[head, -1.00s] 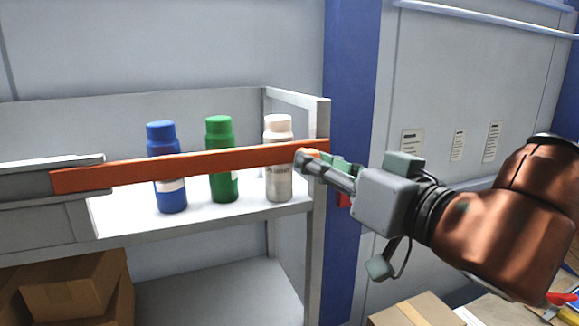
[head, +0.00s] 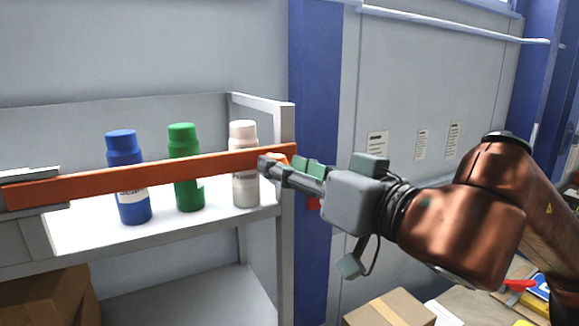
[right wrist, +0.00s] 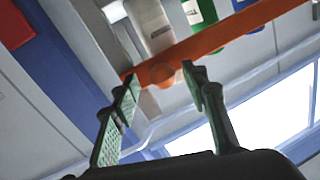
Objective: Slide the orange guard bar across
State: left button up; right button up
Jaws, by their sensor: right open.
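The orange guard bar (head: 150,176) runs across the front of the shelf, in front of the bottles, from a grey bracket (head: 30,174) on the left to the right shelf post. My right gripper (head: 272,163) is at the bar's right end. In the right wrist view the bar (right wrist: 225,35) crosses ahead of the fingers. A rounded orange knob (right wrist: 162,75) on it shows between the tips of my open right gripper (right wrist: 160,80). I cannot tell whether the fingers touch it. My left gripper is not in view.
Behind the bar stand a blue bottle (head: 124,150), a green bottle (head: 181,140) and a white bottle (head: 242,134). A blue pillar (head: 315,60) is right of the shelf. Cardboard boxes sit below the shelf (head: 45,300) and at the bottom right (head: 390,309).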

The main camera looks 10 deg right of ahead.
jog(key=v, duration=1.2)
